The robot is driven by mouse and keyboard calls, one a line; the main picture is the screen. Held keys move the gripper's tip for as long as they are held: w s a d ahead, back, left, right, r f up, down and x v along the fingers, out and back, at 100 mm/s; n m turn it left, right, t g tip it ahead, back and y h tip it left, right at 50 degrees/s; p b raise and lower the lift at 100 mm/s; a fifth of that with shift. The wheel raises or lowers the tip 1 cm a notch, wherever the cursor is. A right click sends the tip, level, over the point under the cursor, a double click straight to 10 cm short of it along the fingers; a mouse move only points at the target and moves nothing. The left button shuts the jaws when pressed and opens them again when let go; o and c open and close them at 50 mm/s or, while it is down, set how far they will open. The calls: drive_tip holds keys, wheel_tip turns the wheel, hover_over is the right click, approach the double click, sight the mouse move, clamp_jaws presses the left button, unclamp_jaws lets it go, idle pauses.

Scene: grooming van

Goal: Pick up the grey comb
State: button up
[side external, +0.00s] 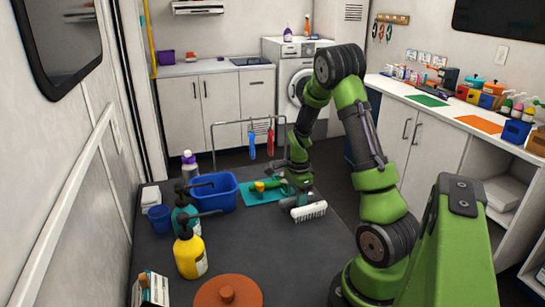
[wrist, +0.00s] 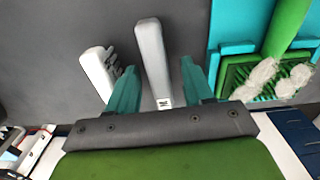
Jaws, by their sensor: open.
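My gripper (wrist: 160,90) is open, its two teal fingers on either side of a long pale grey bar (wrist: 151,50). The bar lies on the dark mat and looks like the grey comb seen edge-on; its teeth are not visible. Gaps show between the bar and both fingers. A whiter piece with short teeth or prongs (wrist: 97,68) lies just left of the left finger. In the side external view my gripper (side external: 290,196) is low over the table, and a white toothed piece (side external: 309,211) lies at its right. The bar is mostly hidden there.
A green brush (wrist: 287,30) with pale fluff lies on a teal mat (wrist: 228,22), close to my right finger. In the side external view, a blue tub (side external: 213,193), bottles including a yellow one (side external: 190,257), and a brown lid (side external: 228,293) stand on the dark table.

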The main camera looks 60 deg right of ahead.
clamp_jaws()
wheel_tip(320, 180, up, 10)
drive_tip(key=shift+r, duration=0.1)
drive_tip(key=c, duration=0.5)
unclamp_jaws()
drive_tip(key=c, duration=0.4)
drive_tip(key=shift+w, duration=0.1)
drive_tip(key=shift+c, duration=0.2)
drive_tip(key=w+a+r+n, duration=0.2)
drive_tip(key=w+a+n, duration=0.1)
drive_tip(key=a+n, duration=0.5)
drive_tip(key=w+a+r+n, duration=0.3)
drive_tip(key=a+n, duration=0.6)
drive_tip(key=w+a+r+n, duration=0.2)
drive_tip(key=w+a+n, duration=0.1)
drive_tip(key=a+n, duration=0.6)
drive_tip(key=shift+w+r, duration=0.3)
drive_tip(key=shift+r, duration=0.05)
